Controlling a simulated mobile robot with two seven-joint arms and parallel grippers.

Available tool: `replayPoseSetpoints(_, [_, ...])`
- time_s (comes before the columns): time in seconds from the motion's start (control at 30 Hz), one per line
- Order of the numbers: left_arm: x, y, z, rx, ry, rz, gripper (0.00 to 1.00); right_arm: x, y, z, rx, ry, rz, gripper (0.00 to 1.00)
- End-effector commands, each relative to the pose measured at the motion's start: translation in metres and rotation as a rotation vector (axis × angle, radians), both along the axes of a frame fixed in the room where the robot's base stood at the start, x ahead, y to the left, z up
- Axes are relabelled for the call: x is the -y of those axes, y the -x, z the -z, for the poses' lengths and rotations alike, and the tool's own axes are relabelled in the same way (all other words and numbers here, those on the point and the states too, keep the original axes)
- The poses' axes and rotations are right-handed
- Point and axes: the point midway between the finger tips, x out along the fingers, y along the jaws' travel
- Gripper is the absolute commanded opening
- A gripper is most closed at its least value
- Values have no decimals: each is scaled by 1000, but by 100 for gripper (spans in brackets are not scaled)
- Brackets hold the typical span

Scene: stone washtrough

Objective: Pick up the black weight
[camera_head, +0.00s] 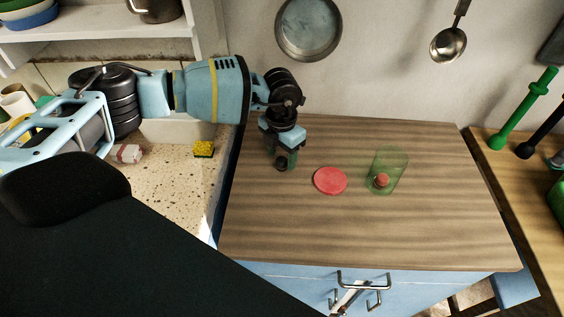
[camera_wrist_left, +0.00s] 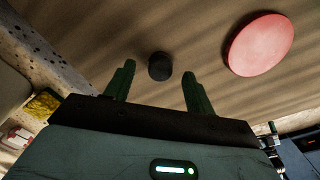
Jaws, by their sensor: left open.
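The black weight (camera_wrist_left: 160,66) is a small dark cylinder on the wooden counter top. In the left wrist view it lies between and just beyond the two green fingertips, apart from both. In the head view the black weight (camera_head: 281,164) shows small and dark right at the fingers, partly hidden by them. My left gripper (camera_head: 285,160) points down over the counter's left part. Its fingers (camera_wrist_left: 157,82) are spread and empty in the left wrist view. My right gripper is not in view.
A red disc (camera_head: 330,181) lies right of the left gripper, also in the left wrist view (camera_wrist_left: 261,44). A green transparent glass (camera_head: 387,170) with a reddish thing stands farther right. A yellow sponge (camera_head: 204,149) is on the speckled stone. The counter's front (camera_head: 300,235) is clear.

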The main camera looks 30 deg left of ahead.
Motion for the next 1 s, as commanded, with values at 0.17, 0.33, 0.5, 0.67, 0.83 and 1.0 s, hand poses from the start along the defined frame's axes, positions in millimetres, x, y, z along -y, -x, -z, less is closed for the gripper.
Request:
replayPoseSetpoints(0.17, [0, 0, 10, 1, 0, 0, 55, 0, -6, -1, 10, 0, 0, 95])
replayPoseSetpoints(0.33, [0, 0, 9, 1, 0, 0, 55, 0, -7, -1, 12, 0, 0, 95])
replayPoseSetpoints(0.5, [0, 0, 9, 1, 0, 0, 35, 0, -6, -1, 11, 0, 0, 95])
replayPoseSetpoints(0.67, [0, 0, 9, 1, 0, 0, 14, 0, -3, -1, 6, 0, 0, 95])
replayPoseSetpoints(0.83, [0, 0, 9, 1, 0, 0, 7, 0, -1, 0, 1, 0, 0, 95])
replayPoseSetpoints(1.0, [0, 0, 8, 2, 1, 0, 7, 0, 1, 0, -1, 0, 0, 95])
